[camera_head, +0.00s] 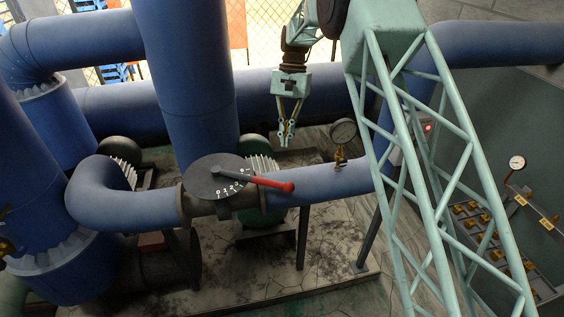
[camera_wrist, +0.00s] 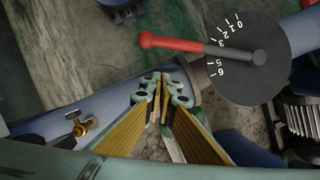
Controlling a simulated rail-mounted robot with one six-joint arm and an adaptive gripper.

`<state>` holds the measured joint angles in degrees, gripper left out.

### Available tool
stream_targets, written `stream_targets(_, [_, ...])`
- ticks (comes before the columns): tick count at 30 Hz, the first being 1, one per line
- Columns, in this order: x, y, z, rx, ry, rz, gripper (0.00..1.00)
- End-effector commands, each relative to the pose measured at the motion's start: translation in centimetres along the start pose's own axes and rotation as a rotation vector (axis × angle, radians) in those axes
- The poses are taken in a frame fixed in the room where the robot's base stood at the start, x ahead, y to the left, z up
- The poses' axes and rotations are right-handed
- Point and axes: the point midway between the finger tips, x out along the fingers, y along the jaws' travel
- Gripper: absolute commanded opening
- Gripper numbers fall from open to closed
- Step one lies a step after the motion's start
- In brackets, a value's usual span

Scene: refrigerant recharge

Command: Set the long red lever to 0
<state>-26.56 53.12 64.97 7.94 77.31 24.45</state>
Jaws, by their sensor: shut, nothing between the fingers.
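The long red lever (camera_head: 272,184) is pivoted on a round dark dial (camera_head: 205,182) with white numbers, mounted on a blue pipe. In the head view it points right and slightly down. In the wrist view the lever (camera_wrist: 172,43) points left and lies between the marks 3 and 5; the 0 is at the dial's (camera_wrist: 258,82) upper edge. My gripper (camera_head: 286,136) is shut and empty, hanging behind the lever's red end and apart from it. In the wrist view my gripper (camera_wrist: 157,84) is below the lever's handle, not touching it.
A pressure gauge (camera_head: 343,131) stands on the pipe right of my gripper. A large vertical blue pipe (camera_head: 190,80) rises behind the dial. A panel with yellow fittings (camera_head: 480,222) and another gauge (camera_head: 517,162) are at the right. Open space lies in front of the lever.

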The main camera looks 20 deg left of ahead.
Motion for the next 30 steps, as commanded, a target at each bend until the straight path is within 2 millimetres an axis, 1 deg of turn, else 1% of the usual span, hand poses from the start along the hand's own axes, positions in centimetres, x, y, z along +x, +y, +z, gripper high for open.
stream_targets(5, [0.8, 0.0, 0.1, 0.000, -0.002, 0.001, 0.00])
stream_targets(11, [2.5, 0.0, 0.1, 0.000, -0.002, 0.001, 0.00])
stream_targets(28, [9.9, 0.0, 0.1, 0.000, -0.003, 0.002, 0.00])
stream_targets(30, [10.2, 0.0, 0.7, -0.001, -0.001, 0.001, 0.00])
